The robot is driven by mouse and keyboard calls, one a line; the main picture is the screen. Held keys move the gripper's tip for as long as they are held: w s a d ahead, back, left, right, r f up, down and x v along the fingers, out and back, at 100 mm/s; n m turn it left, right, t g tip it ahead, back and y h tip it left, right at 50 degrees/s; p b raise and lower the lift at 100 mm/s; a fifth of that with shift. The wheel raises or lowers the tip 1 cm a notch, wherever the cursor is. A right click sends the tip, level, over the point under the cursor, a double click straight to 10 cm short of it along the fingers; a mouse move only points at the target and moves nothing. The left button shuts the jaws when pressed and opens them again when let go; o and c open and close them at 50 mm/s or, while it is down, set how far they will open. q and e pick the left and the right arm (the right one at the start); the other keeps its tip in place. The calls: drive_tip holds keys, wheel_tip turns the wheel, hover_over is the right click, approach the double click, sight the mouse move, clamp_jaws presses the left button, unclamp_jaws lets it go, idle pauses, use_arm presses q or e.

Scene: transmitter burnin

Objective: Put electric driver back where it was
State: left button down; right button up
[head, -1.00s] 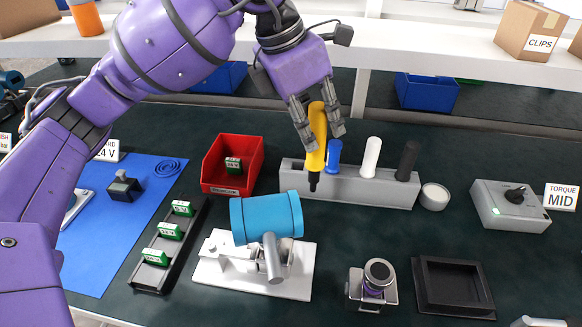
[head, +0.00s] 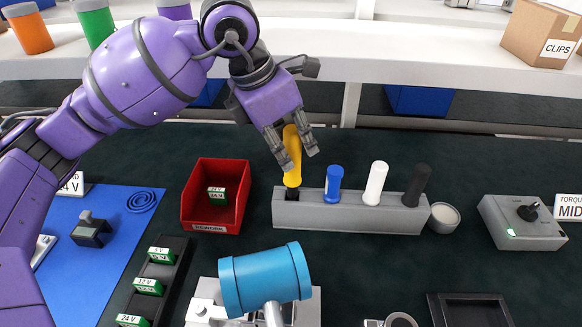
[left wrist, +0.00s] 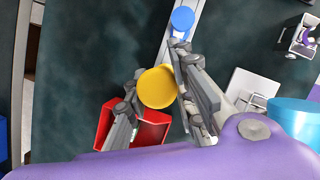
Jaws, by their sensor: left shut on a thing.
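The electric driver is yellow with a dark tip (head: 292,160). It also shows end-on as a yellow disc in the left wrist view (left wrist: 157,87). My left gripper (head: 291,155) is shut on it and holds it nearly upright over the left end of the grey holder block (head: 350,217). The dark tip is at the block's top left; I cannot tell how deep it sits in a hole. Blue (head: 334,182), white (head: 375,183) and black (head: 417,185) handled drivers stand in the block to its right. My right gripper is not in view.
A red rework bin (head: 211,222) stands just left of the block. A blue cylinder on a white fixture (head: 265,280) stands in front. A small round cup (head: 444,217) and a torque box (head: 521,222) are to the right. A shelf (head: 400,45) runs behind.

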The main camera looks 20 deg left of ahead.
use_arm(q)
drive_tip(key=shift+f, duration=2.05)
drive_tip(key=shift+f, duration=0.25)
drive_tip(key=c, duration=1.5)
unclamp_jaws()
drive_tip(key=shift+r, duration=0.5)
drive_tip(key=v, duration=1.1)
drive_tip(key=shift+s+a+r, duration=0.1)
drive_tip(key=shift+r, duration=0.15)
